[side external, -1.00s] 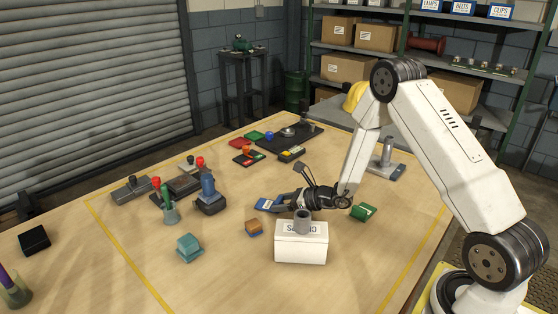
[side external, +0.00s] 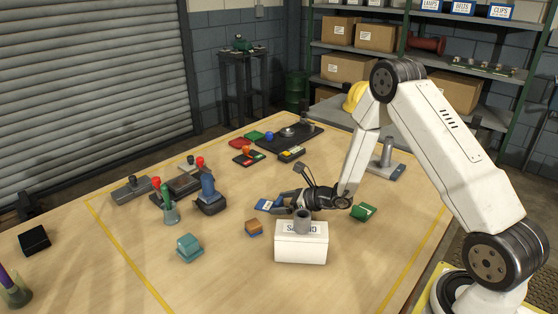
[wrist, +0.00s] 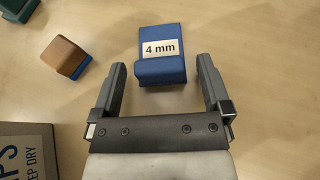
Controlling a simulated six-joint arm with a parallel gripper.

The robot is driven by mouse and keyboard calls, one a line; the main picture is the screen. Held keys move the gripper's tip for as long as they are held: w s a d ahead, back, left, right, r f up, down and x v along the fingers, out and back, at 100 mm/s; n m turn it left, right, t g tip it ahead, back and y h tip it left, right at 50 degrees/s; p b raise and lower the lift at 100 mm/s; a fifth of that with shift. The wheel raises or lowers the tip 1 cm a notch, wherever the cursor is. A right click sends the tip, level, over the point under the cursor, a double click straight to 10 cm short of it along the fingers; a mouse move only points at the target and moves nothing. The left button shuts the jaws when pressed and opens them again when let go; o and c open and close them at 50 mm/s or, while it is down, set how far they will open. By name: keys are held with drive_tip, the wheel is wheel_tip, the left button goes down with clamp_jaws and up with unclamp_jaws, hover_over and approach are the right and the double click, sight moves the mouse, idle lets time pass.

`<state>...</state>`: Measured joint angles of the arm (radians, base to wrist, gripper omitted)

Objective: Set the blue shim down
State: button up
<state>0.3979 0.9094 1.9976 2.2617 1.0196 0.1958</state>
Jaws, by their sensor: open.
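The blue shim (wrist: 161,68), labelled "4 mm", lies on the wooden table in the wrist view. It also shows in the side view (side external: 266,205), just left of my gripper. My gripper (wrist: 161,70) is open, with one finger to each side of the shim's near end and a visible gap on both sides. In the side view my gripper (side external: 282,203) is low over the table behind the white box, which hides part of the space below it.
A white box (side external: 300,248) with a grey cylinder on top stands close in front of my gripper. An orange-and-blue block (side external: 254,228) is left of the box. A green block (side external: 364,212) lies to the right. Free table lies beyond the shim.

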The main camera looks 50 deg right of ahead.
drive_tip(key=v, duration=1.2)
idle(0.5)
